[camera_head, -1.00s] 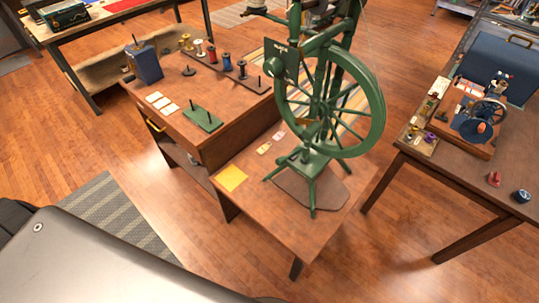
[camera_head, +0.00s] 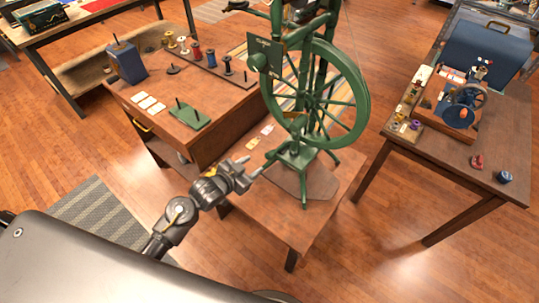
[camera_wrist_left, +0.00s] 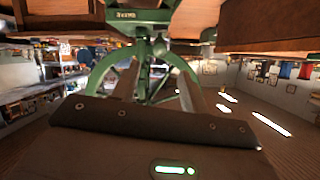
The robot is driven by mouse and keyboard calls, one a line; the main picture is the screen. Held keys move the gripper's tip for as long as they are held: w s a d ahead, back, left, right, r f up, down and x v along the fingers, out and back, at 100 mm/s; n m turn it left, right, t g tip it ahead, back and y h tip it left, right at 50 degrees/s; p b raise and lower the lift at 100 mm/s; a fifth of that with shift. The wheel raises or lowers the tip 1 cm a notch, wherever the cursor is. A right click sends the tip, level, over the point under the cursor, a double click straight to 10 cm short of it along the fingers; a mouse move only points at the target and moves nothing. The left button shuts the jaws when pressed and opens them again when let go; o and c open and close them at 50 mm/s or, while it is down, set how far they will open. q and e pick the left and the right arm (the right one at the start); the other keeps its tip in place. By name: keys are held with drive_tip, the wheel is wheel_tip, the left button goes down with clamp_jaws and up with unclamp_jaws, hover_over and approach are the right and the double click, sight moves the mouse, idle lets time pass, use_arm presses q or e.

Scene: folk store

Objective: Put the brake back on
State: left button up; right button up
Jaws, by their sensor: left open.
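A green spinning wheel (camera_head: 316,95) stands upright on a low brown table. A dark green plate with small lettering (camera_head: 266,52) and a round green knob is fixed high on its left side; I cannot tell which part is the brake. My left gripper (camera_head: 252,168) is open and empty, above the low table, left of and below the wheel, apart from its green base (camera_head: 298,155). In the left wrist view the two fingers (camera_wrist_left: 158,88) stand apart, with the wheel (camera_wrist_left: 146,68) beyond them. My right gripper is not in view.
A brown cabinet (camera_head: 190,135) at left carries thread spools, white cards and a green pegged stand (camera_head: 190,117). A table (camera_head: 455,160) at right holds a small machine with a wheel (camera_head: 465,97). Small cards (camera_head: 252,143) lie left of the wheel. The low table's front is clear.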

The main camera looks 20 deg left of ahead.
sight(268, 157)
use_arm(q)
drive_tip(key=p+x, duration=0.1)
drive_tip(key=x, duration=0.9)
drive_tip(key=shift+w+d+f, duration=0.15)
drive_tip(key=shift+w+f, duration=0.05)
drive_tip(key=shift+w, duration=0.1)
drive_tip(key=shift+d, duration=0.1)
clamp_jaws()
